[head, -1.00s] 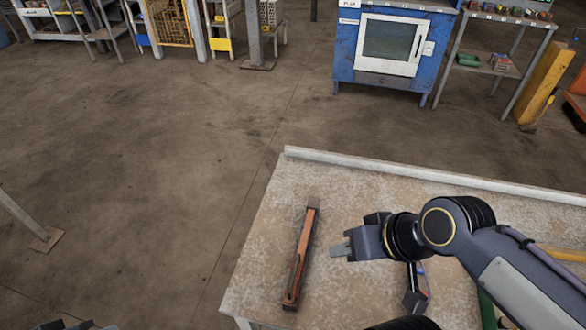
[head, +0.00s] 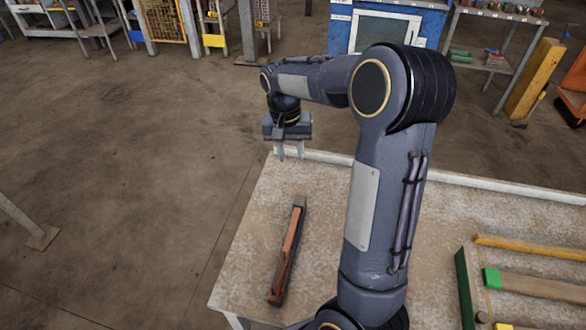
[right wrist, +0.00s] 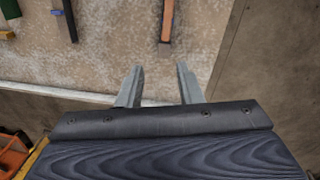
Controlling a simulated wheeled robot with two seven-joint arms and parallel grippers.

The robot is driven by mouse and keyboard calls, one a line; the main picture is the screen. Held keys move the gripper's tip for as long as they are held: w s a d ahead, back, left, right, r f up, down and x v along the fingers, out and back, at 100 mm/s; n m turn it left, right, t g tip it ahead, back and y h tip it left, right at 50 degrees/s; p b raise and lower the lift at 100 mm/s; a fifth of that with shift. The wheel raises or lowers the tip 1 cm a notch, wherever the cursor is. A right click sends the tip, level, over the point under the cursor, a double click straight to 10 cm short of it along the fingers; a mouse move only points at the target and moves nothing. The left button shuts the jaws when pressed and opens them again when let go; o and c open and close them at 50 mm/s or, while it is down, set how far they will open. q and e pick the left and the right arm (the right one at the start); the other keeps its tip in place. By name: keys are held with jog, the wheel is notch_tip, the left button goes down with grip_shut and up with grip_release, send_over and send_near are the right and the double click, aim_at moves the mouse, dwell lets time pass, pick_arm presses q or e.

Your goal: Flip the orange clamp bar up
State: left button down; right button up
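The orange clamp bar (head: 291,243) lies in a dark, narrow base (head: 276,297) on the left part of the worktable. It lies low along the base. In the right wrist view the orange bar (right wrist: 168,18) shows at the top, with a dark end block (right wrist: 164,52) nearest my fingers. My right gripper (head: 290,151) hangs fingers-down above the table's far left edge, beyond the clamp's far end. Its fingers (right wrist: 158,82) are apart with nothing between them. My left gripper is not in view.
The worktable (head: 330,185) has a pale raised strip (head: 470,187) along its far edge. A green-ended wooden frame with bars (head: 540,285) lies at the right. Table surface around the clamp is clear. A blue cabinet (head: 385,25) and shelves stand well behind.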

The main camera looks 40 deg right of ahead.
notch_tip(320, 180, down, 7)
jog(key=shift+s+d, duration=0.25)
jog(key=shift+r, duration=0.1)
grip_shut()
dwell(1.3)
